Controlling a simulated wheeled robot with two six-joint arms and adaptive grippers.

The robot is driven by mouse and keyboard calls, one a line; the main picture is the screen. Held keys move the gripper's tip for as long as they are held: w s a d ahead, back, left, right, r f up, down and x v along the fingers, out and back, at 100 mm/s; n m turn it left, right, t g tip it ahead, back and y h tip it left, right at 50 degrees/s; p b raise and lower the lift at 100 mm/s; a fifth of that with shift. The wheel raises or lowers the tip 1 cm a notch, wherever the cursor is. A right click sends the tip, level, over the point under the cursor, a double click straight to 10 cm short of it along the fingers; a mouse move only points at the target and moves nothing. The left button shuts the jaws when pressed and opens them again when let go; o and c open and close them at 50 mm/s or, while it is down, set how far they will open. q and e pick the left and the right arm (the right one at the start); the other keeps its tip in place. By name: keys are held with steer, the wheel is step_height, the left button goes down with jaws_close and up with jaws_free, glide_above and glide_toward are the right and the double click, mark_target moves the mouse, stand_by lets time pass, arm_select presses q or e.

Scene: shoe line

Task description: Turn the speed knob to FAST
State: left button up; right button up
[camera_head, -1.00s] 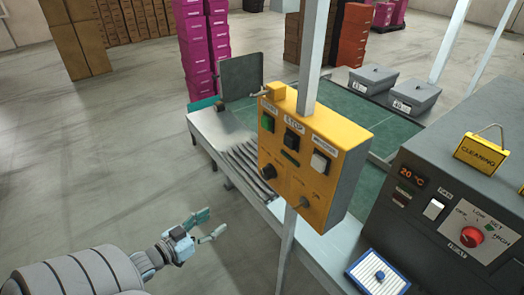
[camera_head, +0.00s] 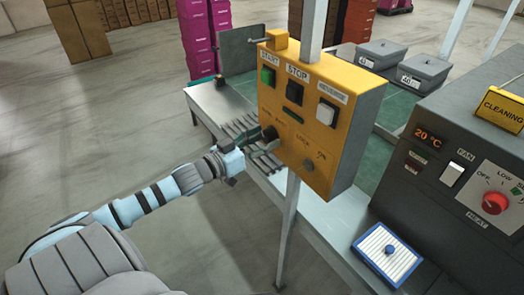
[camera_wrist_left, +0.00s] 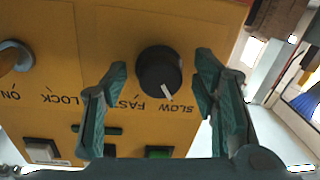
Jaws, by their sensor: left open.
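The speed knob (camera_head: 269,132) is a black round knob on the yellow control box (camera_head: 345,130). In the left wrist view the black knob (camera_wrist_left: 158,68) shows upside down, with SLOW and FAST lettered beside it. Its white pointer line is directed at the lettering, nearer SLOW than FAST. My left gripper (camera_head: 248,148) is at the box's front by the knob, partly hidden in the head view. In the left wrist view my left gripper (camera_wrist_left: 160,62) is open, one finger on each side of the knob, with gaps visible. My right gripper is not in view.
The box also carries a green START button (camera_head: 267,77), a black STOP button (camera_head: 294,92), a white button (camera_head: 326,113) and a key switch (camera_head: 307,165). A metal post (camera_head: 288,225) stands below the box. A heater machine (camera_head: 440,190) stands at right.

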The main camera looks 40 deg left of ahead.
arm_select(q)
steer(key=shift+r, duration=0.15)
steer(key=c, duration=1.2)
steer(key=shift+o, duration=0.2)
steer(key=m, duration=0.3)
steer(key=shift+m+p, duration=0.3)
steer(key=shift+p, duration=0.05)
steer(key=m, duration=0.2)
steer(key=shift+a+m+p, duration=0.1)
steer(key=shift+m+p, duration=0.25)
steer(key=shift+m, duration=0.05)
steer(key=m+p, duration=0.1)
steer(key=m, duration=0.3)
steer(key=shift+m, duration=0.3)
steer(key=shift+m+t+h+p, duration=0.35)
steer(key=shift+m+p, duration=0.35)
steer(key=shift+m, duration=1)
steer(key=shift+f, duration=0.2)
